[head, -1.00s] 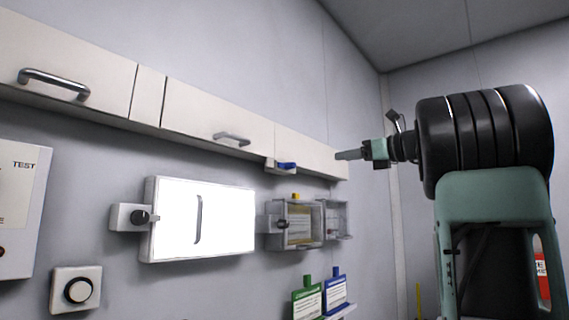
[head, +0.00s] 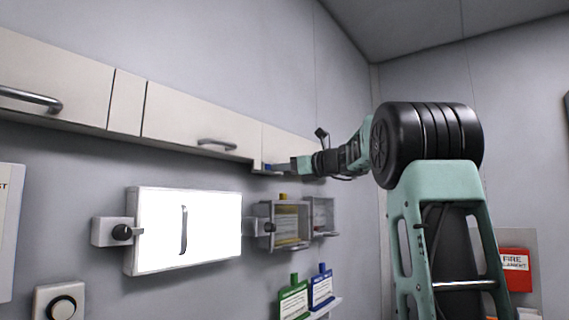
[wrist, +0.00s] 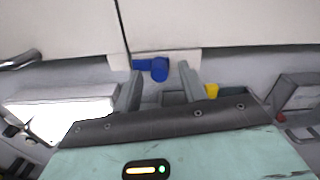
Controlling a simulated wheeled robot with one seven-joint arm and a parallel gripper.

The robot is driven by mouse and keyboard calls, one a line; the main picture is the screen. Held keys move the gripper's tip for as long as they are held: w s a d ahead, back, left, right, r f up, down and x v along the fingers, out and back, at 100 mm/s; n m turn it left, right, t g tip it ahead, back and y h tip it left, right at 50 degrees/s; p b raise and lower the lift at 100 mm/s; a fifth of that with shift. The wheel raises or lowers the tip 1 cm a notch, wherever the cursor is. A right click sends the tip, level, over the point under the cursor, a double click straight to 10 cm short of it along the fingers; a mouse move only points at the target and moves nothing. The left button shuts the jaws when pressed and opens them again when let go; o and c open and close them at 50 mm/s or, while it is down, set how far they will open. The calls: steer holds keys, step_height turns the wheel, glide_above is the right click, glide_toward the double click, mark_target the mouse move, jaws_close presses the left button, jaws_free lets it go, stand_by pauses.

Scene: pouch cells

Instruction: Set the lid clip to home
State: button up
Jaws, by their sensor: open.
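A small blue lever on a pale mount, which I take for the lid clip (wrist: 158,70), sits at the lower edge of the wall cabinet. It shows in the wrist view between my two fingers, a little beyond their tips. In the head view only a bit of the blue clip (head: 268,168) shows, the rest covered by my gripper (head: 292,165). My gripper in the wrist view (wrist: 160,74) is open, one finger on either side of the clip. I cannot tell whether a finger touches it.
Wall cabinets (head: 190,123) with bar handles run above the clip. Below are a bright white panel (head: 210,225) with a dark knob (head: 121,232), and a clear-fronted box (head: 287,225) with a yellow tab. Green and blue card holders (head: 293,300) hang lower.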

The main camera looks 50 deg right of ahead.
steer(key=shift+w, duration=0.2)
jaws_close()
steer(key=a+b, duration=0.2)
steer(key=a, duration=0.2)
steer(key=shift+s+a, duration=0.1)
steer(key=shift+a, duration=0.2)
jaws_free()
steer(key=shift+s, duration=0.15)
steer(key=s+d+b, duration=0.1)
steer(key=s+b, duration=0.4)
steer(key=s, duration=1.2)
steer(key=shift+d+b, duration=0.25)
steer(key=shift+b, duration=0.05)
